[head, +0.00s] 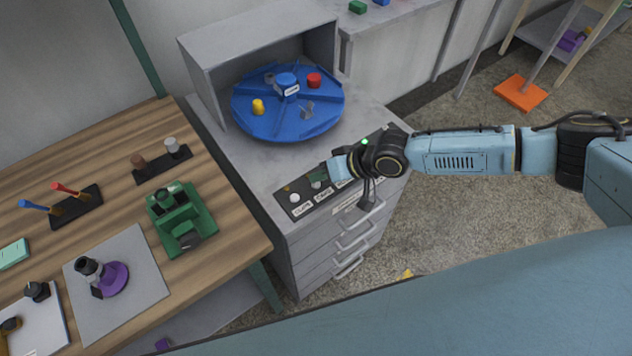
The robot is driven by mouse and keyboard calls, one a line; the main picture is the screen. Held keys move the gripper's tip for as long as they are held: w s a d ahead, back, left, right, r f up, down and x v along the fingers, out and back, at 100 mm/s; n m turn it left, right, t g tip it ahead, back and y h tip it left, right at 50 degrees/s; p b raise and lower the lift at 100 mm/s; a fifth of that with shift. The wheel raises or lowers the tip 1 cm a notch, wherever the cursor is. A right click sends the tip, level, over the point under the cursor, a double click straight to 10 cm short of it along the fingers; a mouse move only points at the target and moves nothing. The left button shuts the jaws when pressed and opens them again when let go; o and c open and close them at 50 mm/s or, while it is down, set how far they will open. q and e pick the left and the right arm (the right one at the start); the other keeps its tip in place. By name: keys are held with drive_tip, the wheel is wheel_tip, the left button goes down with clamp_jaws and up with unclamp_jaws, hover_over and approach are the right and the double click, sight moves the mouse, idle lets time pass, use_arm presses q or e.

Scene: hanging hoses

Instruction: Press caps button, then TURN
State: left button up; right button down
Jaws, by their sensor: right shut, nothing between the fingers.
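The dark button panel (310,205) lies along the front edge of the grey cabinet top. Its left end shows a white button by a label that seems to read CLIPS, with a small orange light. The label to its right seems to read CAPS (323,193); a greenish part shows just above it. My right gripper (329,173) is shut and empty, low over the panel near this label. I cannot tell whether it touches a button. My gripper and wrist hide much of the panel's right part, and I cannot make out TURN. My left gripper is out of view.
A blue turntable (265,125) with yellow, red and grey pieces stands in an open grey housing (225,50) behind the panel. A green light (364,142) glows by my wrist. A wooden table (100,140) with fixtures stands left. Drawer handles project below the panel.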

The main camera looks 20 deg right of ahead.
drive_tip(key=shift+f+b, duration=0.35)
drive_tip(key=shift+f, duration=0.25)
idle(0.6)
drive_tip(key=shift+r, duration=0.1)
drive_tip(key=shift+r+p, duration=0.8)
drive_tip(key=shift+p, duration=0.05)
drive_tip(key=shift+d, duration=0.1)
drive_tip(key=v, duration=1.3)
drive_tip(key=shift+p, duration=0.3)
drive_tip(key=shift+r, duration=0.1)
idle(1.4)
